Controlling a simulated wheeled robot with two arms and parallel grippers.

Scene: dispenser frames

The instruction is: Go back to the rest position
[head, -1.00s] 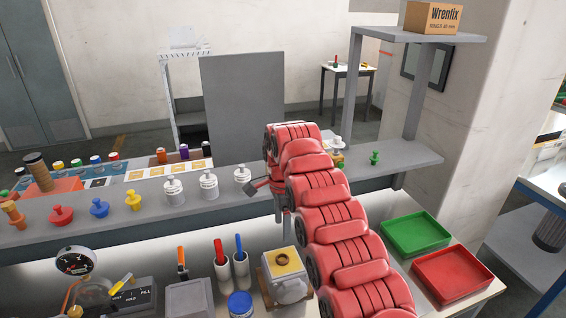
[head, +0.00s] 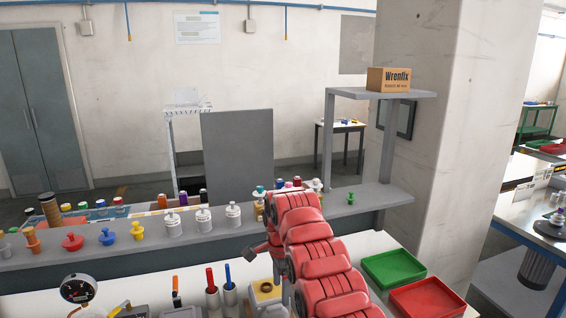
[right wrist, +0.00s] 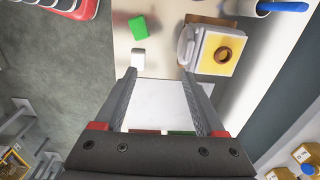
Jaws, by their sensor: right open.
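My right arm reaches in from the lower right in the head view, and its red links cover part of the bench. My right gripper (head: 260,254) shows there as a dark finger in front of the shelf edge, partly hidden by the arm. In the right wrist view my right gripper (right wrist: 157,75) has its two grey fingers wide apart with nothing between them. It points down over the pale bench top (right wrist: 160,100). A white block with a yellow top and brown ring (right wrist: 220,52) lies beyond the right finger, apart from it. My left gripper is not in view.
A grey shelf (head: 130,257) holds coloured knobs and white bottles (head: 203,220). A gauge (head: 78,289) stands front left. A green tray (head: 393,268) and a red tray (head: 427,300) lie right of the arm. A Wrenfix box (head: 388,80) sits on the upper shelf.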

